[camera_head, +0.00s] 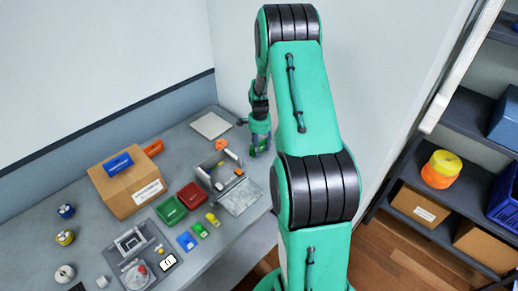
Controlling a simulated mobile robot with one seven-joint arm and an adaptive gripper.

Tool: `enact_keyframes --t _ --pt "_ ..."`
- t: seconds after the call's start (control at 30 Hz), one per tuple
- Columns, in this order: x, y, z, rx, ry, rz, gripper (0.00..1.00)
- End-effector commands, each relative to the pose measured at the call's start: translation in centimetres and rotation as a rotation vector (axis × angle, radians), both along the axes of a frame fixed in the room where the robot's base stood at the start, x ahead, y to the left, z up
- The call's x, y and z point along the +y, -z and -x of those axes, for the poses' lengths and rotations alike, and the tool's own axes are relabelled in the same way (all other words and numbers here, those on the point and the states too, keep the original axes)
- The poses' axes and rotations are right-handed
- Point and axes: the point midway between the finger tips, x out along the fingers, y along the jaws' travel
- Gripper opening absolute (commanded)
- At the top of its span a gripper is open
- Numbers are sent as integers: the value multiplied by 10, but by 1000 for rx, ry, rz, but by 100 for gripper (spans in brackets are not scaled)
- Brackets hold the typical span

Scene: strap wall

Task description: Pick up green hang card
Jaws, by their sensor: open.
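A small green card (200,230), which looks like the green hang card, lies near the front edge of the grey bench. It sits between a blue card (187,241) and a yellow card (212,219). My gripper (259,151) is at the far right end of the bench, pointing down, well behind and to the right of the green card. It is open. It is small in the picture, and nothing shows clearly between its fingers.
Green (171,210) and red (191,195) trays lie behind the cards. A grey open box (213,168) stands between the cards and my gripper. A cardboard box (127,187) is at the left. Shelves (455,185) stand at the right.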

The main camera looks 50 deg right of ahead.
Motion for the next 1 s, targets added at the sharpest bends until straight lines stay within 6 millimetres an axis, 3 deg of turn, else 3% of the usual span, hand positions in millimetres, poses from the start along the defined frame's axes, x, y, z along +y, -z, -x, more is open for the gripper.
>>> enact_keyframes --t 0.6,0.63,0.8,1.0 --pt "0 4 0 0 0 0 48" --pt "0 4 0 0 0 0 46" --pt "0 4 0 0 0 0 15" --pt "0 4 0 0 0 0 15"
